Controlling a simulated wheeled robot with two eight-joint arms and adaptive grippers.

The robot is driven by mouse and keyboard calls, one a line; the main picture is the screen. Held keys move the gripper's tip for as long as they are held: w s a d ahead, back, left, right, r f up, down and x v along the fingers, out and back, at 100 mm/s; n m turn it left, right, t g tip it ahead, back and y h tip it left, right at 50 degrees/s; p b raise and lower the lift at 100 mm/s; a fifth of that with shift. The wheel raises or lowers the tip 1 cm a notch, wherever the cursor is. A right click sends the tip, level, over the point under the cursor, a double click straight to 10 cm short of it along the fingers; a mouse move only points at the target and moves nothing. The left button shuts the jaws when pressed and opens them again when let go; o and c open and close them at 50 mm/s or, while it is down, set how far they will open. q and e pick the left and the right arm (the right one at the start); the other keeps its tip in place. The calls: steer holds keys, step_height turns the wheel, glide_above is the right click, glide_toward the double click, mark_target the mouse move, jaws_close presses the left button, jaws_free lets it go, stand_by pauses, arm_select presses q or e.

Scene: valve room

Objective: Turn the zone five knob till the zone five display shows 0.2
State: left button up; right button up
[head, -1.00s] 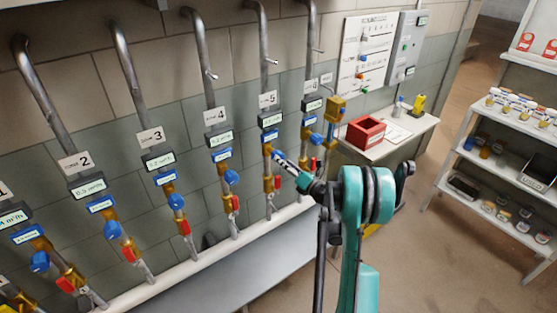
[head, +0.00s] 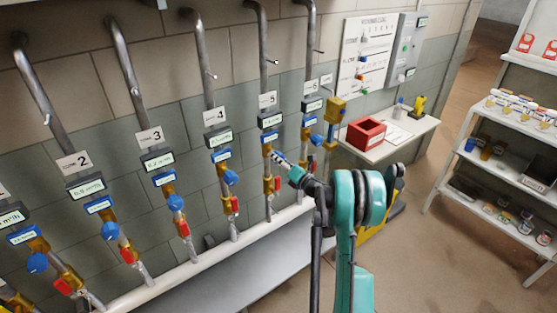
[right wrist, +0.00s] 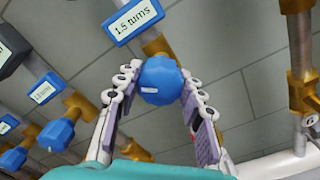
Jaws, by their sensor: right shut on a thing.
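The zone five knob (right wrist: 162,80) is a blue knob with a white mark, on a brass valve, in the right wrist view. My right gripper (right wrist: 161,88) is shut on it, with one finger on each side. The blue tag (right wrist: 118,24) above the knob reads 1.5 turns. In the head view, my right gripper (head: 277,158) is at the zone 5 pipe and covers most of the knob. The black zone five display (head: 270,119) sits below the 5 plate (head: 267,99); its figures are too small to read. My left gripper is not in view.
Other pipes with blue knobs stand to the left, such as the zone 4 knob (head: 231,178). A red-handled valve (head: 277,184) is just below my gripper. A wall table with a red box (head: 366,132) and a shelf (head: 500,150) stand right.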

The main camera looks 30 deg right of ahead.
steer(key=m+b, duration=0.1)
steer(key=m, duration=0.2)
steer(key=shift+m, duration=0.3)
steer(key=o, duration=1.2)
steer(key=shift+c, duration=0.2)
steer(key=s+d, duration=0.1)
steer(key=s, duration=1.1)
steer(key=shift+d, duration=0.15)
